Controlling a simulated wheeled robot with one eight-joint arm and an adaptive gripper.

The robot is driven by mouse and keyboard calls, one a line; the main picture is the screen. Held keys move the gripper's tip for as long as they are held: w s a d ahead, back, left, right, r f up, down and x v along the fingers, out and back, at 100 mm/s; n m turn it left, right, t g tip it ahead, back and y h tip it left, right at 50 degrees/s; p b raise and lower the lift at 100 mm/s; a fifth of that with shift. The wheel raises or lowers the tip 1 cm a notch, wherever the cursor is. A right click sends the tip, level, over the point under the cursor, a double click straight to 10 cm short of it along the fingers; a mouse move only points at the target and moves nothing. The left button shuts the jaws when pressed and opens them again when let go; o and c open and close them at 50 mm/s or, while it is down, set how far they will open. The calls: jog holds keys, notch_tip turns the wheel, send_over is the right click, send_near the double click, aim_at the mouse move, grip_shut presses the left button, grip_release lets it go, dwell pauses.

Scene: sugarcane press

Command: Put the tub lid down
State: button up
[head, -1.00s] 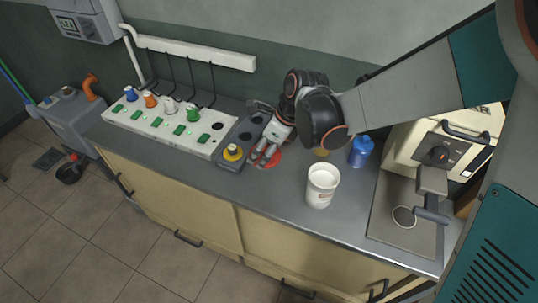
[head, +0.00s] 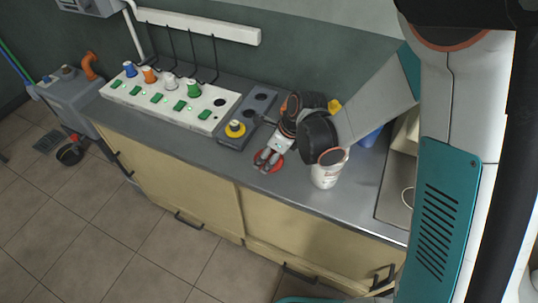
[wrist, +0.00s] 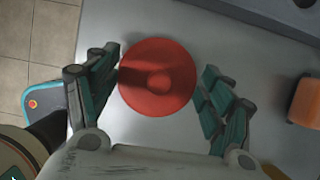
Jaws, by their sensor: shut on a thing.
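The tub lid (head: 268,160) is a red disc at the front part of the grey counter. In the wrist view the lid (wrist: 158,78) shows as a round red disc with a small knob in its middle. My gripper (head: 266,163) is shut on the lid, with one finger at each side of its rim; the wrist view shows the fingers (wrist: 158,92) too. I cannot tell whether the lid touches the counter. The white tub (head: 325,178) stands upright to the right of the lid, its top partly hidden by my arm.
A blue bottle (head: 370,137) is partly hidden behind my arm. The counter's front edge is close to the lid.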

jog(key=shift+r, duration=0.1)
jog(key=o, duration=1)
jog(key=p+v, duration=0.4)
jog(key=v, duration=0.8)
jog(key=shift+s, duration=0.1)
jog(key=shift+r, duration=0.1)
